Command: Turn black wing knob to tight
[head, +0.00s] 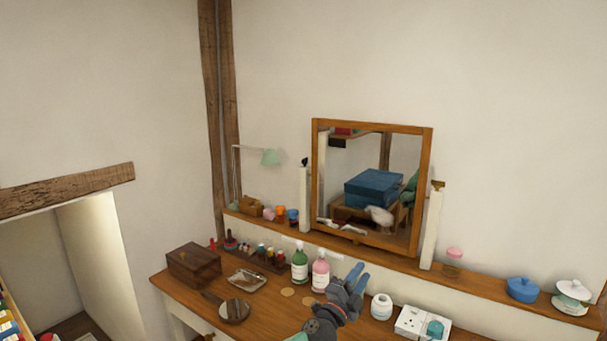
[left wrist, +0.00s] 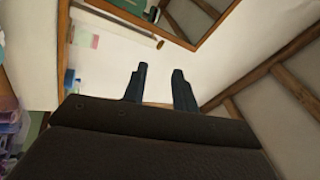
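The black wing knob (head: 305,161) sits at the top of the left white post (head: 304,200) beside the framed mirror (head: 371,125). It looks small and its exact turn angle cannot be made out. A small dark shape near the post there may be the knob, but I cannot be sure. My right gripper is not in view.
A green bottle (head: 300,264) and a pink bottle (head: 320,274) stand left of my left gripper. A white jar (head: 381,306) stands to its right. The air before the mirror looks clear.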

